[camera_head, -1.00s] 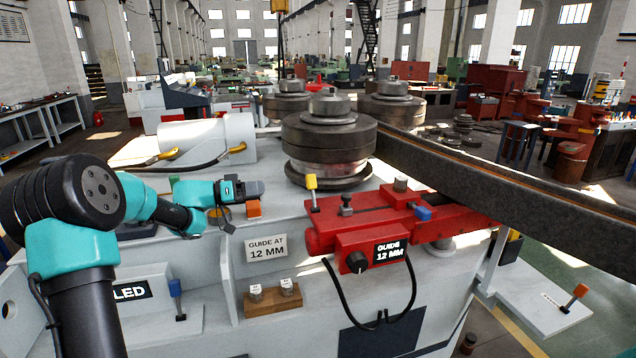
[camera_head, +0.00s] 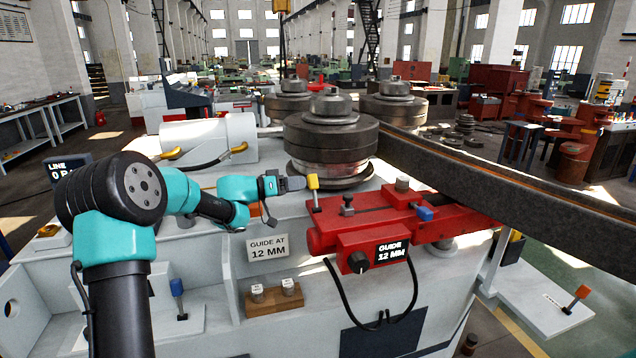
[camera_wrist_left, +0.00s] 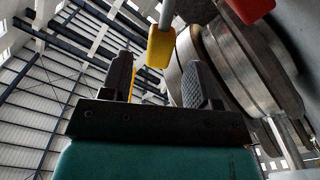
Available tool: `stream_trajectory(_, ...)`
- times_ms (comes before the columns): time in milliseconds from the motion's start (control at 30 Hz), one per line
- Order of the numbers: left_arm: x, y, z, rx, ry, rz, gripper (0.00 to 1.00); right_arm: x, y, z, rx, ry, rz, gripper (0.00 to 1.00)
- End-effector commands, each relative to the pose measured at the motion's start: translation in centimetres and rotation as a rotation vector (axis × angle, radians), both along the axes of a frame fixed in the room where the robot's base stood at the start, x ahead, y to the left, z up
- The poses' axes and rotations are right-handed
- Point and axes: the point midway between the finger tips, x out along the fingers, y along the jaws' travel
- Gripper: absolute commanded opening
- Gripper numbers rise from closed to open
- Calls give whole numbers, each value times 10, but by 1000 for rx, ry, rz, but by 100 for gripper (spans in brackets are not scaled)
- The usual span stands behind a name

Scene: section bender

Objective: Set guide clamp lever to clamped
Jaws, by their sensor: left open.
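A lever with a yellow handle (camera_head: 313,182) stands upright on the left end of the red guide unit (camera_head: 350,218). A second lever with a blue handle (camera_head: 424,213) sits further right on the same unit. No label shows which is the clamp lever. My left gripper (camera_head: 300,184) is open, just left of the yellow handle and pointing at it. In the left wrist view the yellow handle (camera_wrist_left: 160,46) shows at the tips of the two open fingers, between them; I cannot tell whether they touch it. My right gripper is not in view.
Steel rolls (camera_head: 330,135) stand close behind the yellow lever. A long dark beam (camera_head: 500,180) runs to the right. A wooden block (camera_head: 272,302) sits below.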

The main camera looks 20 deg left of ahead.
Motion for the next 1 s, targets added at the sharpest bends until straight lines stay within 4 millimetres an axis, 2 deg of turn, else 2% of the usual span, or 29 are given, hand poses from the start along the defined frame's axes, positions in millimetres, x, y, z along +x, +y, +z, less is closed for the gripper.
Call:
stream_trajectory(33, 6, -9, 0, 0, 0, -4, 55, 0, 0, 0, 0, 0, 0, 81)
stream_trajectory(300, 33, -39, 0, 1, -1, -2, 55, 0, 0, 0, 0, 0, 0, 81)
stream_trajectory(500, 42, -49, 0, 0, 0, 0, 55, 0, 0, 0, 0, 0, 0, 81)
stream_trajectory(767, 42, -50, 0, 0, 0, 0, 55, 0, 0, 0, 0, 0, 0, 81)
stream_trajectory(1000, 42, -49, 0, 0, 0, 1, 34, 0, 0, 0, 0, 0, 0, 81)
